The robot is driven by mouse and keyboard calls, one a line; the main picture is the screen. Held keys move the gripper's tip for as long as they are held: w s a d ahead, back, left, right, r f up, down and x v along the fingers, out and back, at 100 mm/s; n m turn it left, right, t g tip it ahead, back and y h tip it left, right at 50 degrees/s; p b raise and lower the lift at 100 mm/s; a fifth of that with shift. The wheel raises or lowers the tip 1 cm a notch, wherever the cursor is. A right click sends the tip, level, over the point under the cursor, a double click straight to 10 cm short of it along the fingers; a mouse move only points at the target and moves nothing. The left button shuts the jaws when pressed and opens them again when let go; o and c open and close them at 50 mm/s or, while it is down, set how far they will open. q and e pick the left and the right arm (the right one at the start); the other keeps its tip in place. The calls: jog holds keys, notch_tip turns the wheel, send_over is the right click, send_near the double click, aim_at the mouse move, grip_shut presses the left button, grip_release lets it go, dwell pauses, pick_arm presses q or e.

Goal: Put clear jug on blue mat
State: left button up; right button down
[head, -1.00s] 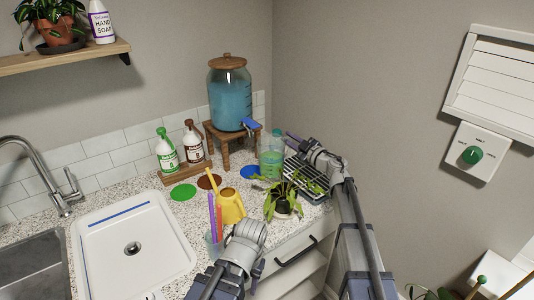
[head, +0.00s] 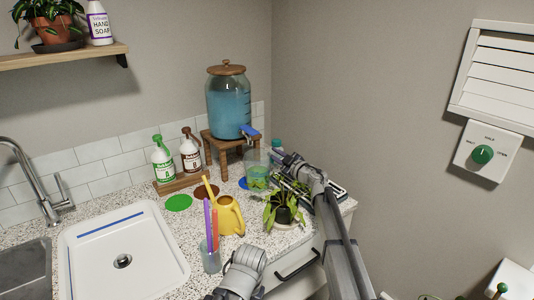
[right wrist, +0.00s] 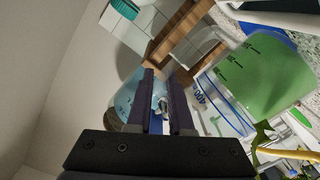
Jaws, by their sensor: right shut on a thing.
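The clear jug (head: 257,172), holding green liquid, stands upright by the water dispenser's tap in the head view. It also shows in the right wrist view (right wrist: 262,80), with volume marks and a blue line near its rim. My right gripper (head: 280,158) is shut on the jug at its right side. The blue mat (head: 243,184) is partly hidden behind the jug; a strip of it (right wrist: 268,36) shows past the jug in the right wrist view. I cannot tell if the jug's base touches it. My left gripper (head: 246,262) is low at the front, its fingertips hidden.
The dispenser (head: 229,105) stands on a wooden stand just behind the jug. A potted plant (head: 284,212) and yellow watering can (head: 228,215) stand in front. A green mat (head: 178,203) and brown mat (head: 207,191) lie left. A dark rack (head: 328,190) is right.

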jog(key=w+a, duration=0.1)
jog(key=w, duration=0.1)
jog(key=w+a+f+b, duration=0.1)
jog(key=w+a, duration=0.1)
jog(key=shift+w+f, duration=0.1)
jog(key=shift+f, duration=0.1)
jog(key=shift+r, duration=0.1)
jog(key=c, duration=1.3)
grip_release()
jog(key=o, duration=0.5)
